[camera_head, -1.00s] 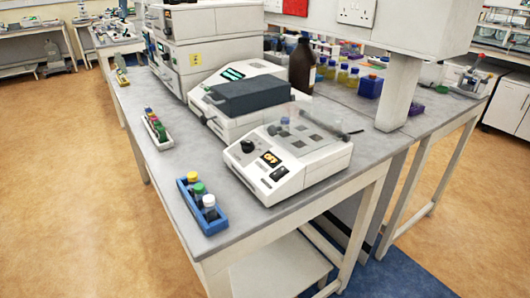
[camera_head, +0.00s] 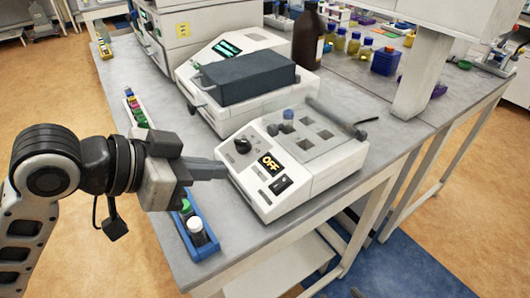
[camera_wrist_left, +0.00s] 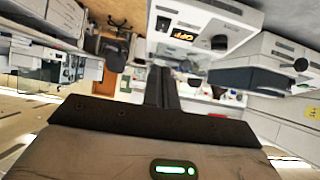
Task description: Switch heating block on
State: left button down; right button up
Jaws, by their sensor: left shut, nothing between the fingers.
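The heating block (camera_head: 338,167) is a white unit near the front of the bench; it also shows upside down in the left wrist view (camera_wrist_left: 205,20). Its display (camera_head: 270,163) reads OFF. A dark rocker switch (camera_head: 281,184) sits in front of the display, and a black knob (camera_head: 242,146) behind it to the left. My left gripper (camera_head: 222,170) is shut and empty, its fingertips beside the block's left front side; whether they touch it cannot be told. Its closed fingers also show in the left wrist view (camera_wrist_left: 161,88). My right gripper is not in view.
A blue rack (camera_head: 204,248) with capped vials stands below my left gripper. A dark-lidded instrument (camera_head: 245,80) stands behind the block, and a brown bottle (camera_head: 308,38) behind that. A small rack (camera_head: 134,110) lies at the bench's left edge. Bench surface in front of the block is clear.

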pick_arm(q)
send_over(279, 183)
jog(key=s+a, duration=0.2)
jog(key=a, duration=0.1)
jog(key=f, duration=0.5)
jog(key=shift+s+a+p, duration=0.1)
jog(key=shift+s+p, duration=0.1)
jog(key=shift+p, duration=0.2)
notch_tip(279, 183, down, 3)
jog(key=shift+w+r, duration=0.1)
jog(key=shift+r, duration=0.05)
jog(key=shift+d+f, duration=0.2)
jog(key=shift+f, duration=0.45)
jog(key=shift+w, duration=0.1)
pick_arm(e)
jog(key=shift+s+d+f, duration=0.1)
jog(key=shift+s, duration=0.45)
